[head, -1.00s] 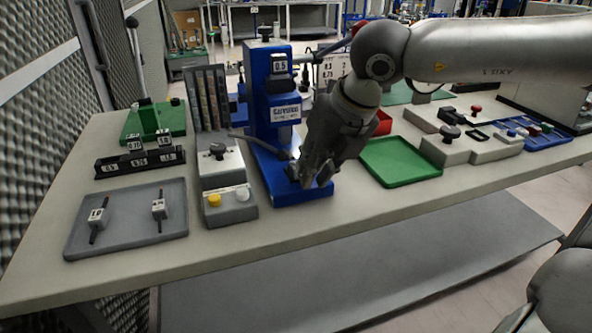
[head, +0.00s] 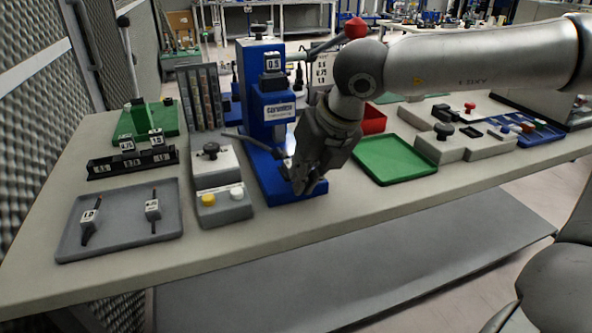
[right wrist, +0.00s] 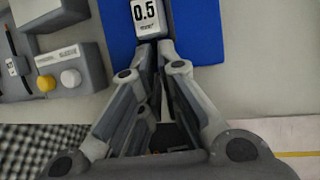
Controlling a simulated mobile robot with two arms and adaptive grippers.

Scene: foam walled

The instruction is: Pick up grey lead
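My right gripper (head: 306,187) points down over the front of the blue press's base (head: 299,201). In the right wrist view its fingers (right wrist: 158,50) converge at the lower end of a grey block with a 0.5 label (right wrist: 147,18). I cannot tell whether they hold it. A grey lead (head: 243,137) runs from the left side towards the blue press (head: 266,95); its end near the gripper is hidden. My left gripper is not in view.
A grey tray (head: 125,243) holds two labelled pieces on dark rods. Beside the press stands a grey box with yellow and white knobs (head: 208,199). A green tray (head: 397,160) is right of the gripper. The table's front strip is clear.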

